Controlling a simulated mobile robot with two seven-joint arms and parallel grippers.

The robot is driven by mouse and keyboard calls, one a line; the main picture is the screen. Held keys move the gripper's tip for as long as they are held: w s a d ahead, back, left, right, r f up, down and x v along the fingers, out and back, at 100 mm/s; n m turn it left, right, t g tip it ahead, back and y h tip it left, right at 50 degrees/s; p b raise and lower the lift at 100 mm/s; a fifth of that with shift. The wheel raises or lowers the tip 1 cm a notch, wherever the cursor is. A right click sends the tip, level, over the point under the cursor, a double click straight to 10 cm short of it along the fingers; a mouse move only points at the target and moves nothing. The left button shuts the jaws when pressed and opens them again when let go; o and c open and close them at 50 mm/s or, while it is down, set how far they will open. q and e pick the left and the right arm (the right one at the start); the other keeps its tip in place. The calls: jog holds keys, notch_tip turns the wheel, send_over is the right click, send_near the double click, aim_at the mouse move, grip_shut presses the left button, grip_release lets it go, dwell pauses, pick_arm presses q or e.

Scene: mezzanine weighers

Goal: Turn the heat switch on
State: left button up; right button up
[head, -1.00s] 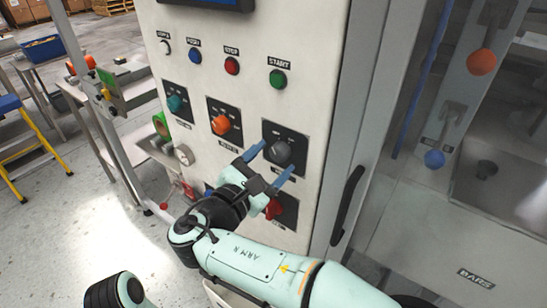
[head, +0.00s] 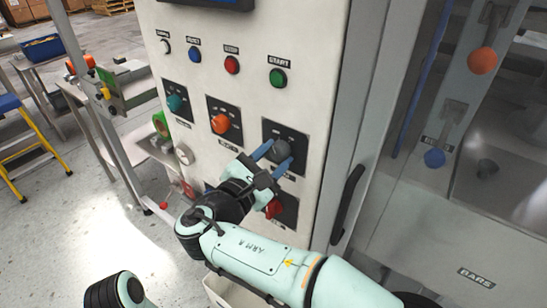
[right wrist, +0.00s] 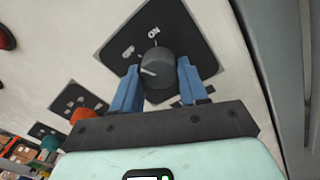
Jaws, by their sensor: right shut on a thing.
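A dark grey rotary knob (head: 282,149) sits on a black square plate on the white control panel (head: 312,98). My right gripper (head: 277,158) has its blue fingers on either side of this knob and is shut on it. In the right wrist view the knob (right wrist: 157,62) stands between the two fingers, with an "ON" mark above it. Its white pointer line aims left, away from that mark. The label under the knob is partly hidden and too blurred to read. My left gripper is out of view.
A teal knob (head: 175,103) and an orange knob (head: 221,123) are left of the grey one. A red knob (head: 273,208) is just below, partly behind my right gripper. Blue, red and green buttons line the panel above. A black door handle (head: 347,203) stands to the right.

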jog(key=m+b, duration=0.1)
jog(key=m, duration=0.1)
jog(key=shift+a+f+m, duration=0.1)
jog(key=shift+m, duration=0.2)
jog(key=m+b, duration=0.2)
jog(key=m, duration=0.1)
jog(key=shift+m, duration=0.3)
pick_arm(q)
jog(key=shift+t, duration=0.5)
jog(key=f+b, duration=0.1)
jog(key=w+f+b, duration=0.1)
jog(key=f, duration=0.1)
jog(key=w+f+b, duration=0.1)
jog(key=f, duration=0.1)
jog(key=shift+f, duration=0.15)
pick_arm(e)
jog(key=m, duration=0.5)
jog(key=shift+w+h, duration=0.1)
jog(key=shift+h, duration=0.2)
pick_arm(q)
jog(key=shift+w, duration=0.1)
pick_arm(e)
jog(key=shift+a+m, duration=0.1)
jog(key=shift+m, duration=0.3)
jog(key=o, duration=1.1)
jog(key=shift+c, duration=0.2)
jog(key=v, duration=1.3)
jog(key=shift+s, duration=0.2)
